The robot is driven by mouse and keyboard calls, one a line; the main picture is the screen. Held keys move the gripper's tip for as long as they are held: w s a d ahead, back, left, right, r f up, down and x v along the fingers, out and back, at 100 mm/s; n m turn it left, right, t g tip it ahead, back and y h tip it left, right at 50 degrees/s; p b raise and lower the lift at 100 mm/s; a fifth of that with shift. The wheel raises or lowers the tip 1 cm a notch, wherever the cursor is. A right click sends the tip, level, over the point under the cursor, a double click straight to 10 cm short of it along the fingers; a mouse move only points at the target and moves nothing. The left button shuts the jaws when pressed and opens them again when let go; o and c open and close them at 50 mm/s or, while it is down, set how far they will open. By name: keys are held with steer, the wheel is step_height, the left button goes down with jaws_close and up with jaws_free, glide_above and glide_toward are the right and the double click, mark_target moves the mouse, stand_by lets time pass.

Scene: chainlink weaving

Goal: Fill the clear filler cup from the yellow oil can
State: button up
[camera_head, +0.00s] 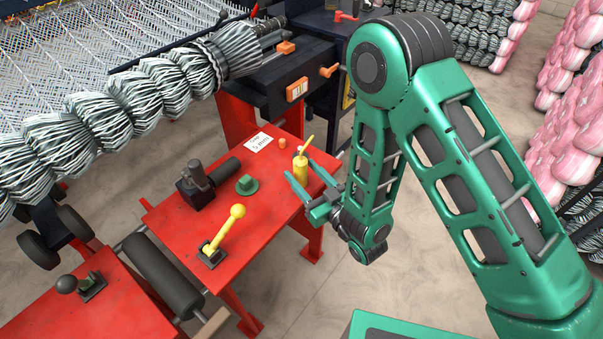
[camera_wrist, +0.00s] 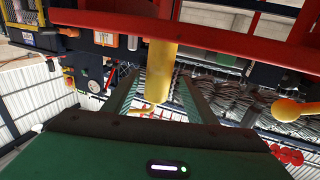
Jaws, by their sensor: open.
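The yellow oil can (camera_head: 301,170) stands upright near the right edge of the red table in the head view, its thin spout angled up and to the right. My gripper (camera_head: 301,169) reaches in from the right, its two green fingers apart with the can between their ends. In the wrist view the can (camera_wrist: 159,72) shows as a yellow cylinder between the open fingers; I cannot tell whether either finger touches it. I cannot pick out the clear filler cup in the head view. A small pale piece (camera_wrist: 132,43) in the wrist view may be it.
The red table (camera_head: 240,220) also holds a yellow lever (camera_head: 224,230), a green knob (camera_head: 246,185), a dark motor-like part (camera_head: 194,186) and a white card (camera_head: 258,142). A dark machine with orange fittings (camera_head: 297,88) stands behind. Open floor lies to the table's right.

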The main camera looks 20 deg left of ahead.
steer(key=shift+w+f+x, duration=0.1)
steer(key=shift+f+x, duration=0.05)
steer(key=shift+x, duration=1.45)
steer(key=shift+w+f+x, duration=0.1)
steer(key=shift+f+x, duration=0.05)
steer(key=shift+x, duration=1.5)
steer(key=shift+d, duration=0.2)
steer(key=shift+c, duration=0.7)
steer(key=c, duration=1.1)
